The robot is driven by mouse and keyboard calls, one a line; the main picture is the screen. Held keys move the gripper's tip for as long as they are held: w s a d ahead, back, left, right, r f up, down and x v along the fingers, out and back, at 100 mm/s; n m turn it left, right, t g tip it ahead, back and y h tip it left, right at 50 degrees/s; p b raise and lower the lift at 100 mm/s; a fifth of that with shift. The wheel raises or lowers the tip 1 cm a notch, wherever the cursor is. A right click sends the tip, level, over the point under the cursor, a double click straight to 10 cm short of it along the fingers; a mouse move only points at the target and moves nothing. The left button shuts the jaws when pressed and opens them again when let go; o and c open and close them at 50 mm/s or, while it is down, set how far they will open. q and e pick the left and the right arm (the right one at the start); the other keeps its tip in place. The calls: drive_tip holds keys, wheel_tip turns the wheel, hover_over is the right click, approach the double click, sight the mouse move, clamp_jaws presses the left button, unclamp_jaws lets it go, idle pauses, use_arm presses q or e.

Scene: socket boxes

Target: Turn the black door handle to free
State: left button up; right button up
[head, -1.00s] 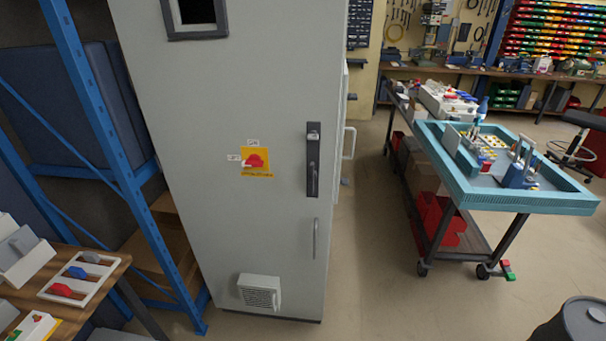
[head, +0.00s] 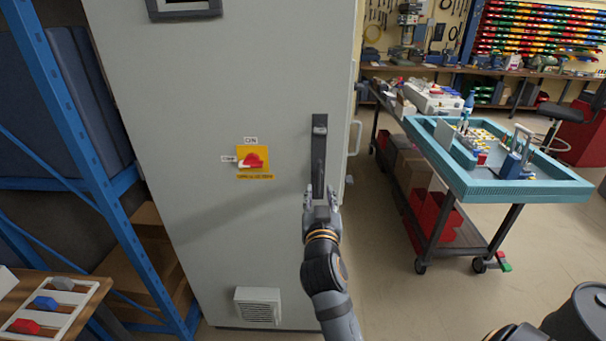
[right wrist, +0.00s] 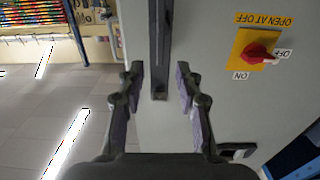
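The black door handle (head: 319,158) is a long upright bar near the right edge of a grey cabinet door (head: 215,220). My right gripper (head: 321,194) is at the handle's lower end. In the right wrist view, the fingers of my right gripper (right wrist: 160,82) are spread open, one on each side of the end of the black handle (right wrist: 160,45), with gaps between. A red rotary switch (head: 252,160) on a yellow plate sits left of the handle, its pointer towards the OFF label. The wrist view also shows this switch (right wrist: 256,54) and "OPEN AT OFF". My left gripper is not in view.
A blue shelf frame (head: 75,120) stands left of the cabinet. A trolley with a teal tray (head: 510,188) stands to the right, with open floor between. A vent (head: 257,307) sticks out low on the door.

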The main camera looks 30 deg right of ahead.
sight(319, 174)
drive_tip(key=p+x, duration=0.2)
drive_tip(key=x, duration=0.7)
drive_tip(key=shift+w+d+p, duration=0.15)
drive_tip(key=shift+w+p, duration=0.1)
drive_tip(key=shift+p, duration=0.1)
drive_tip(key=shift+w+d, duration=0.2)
drive_tip(key=shift+w, duration=0.25)
drive_tip(key=shift+c, duration=0.3)
clamp_jaws()
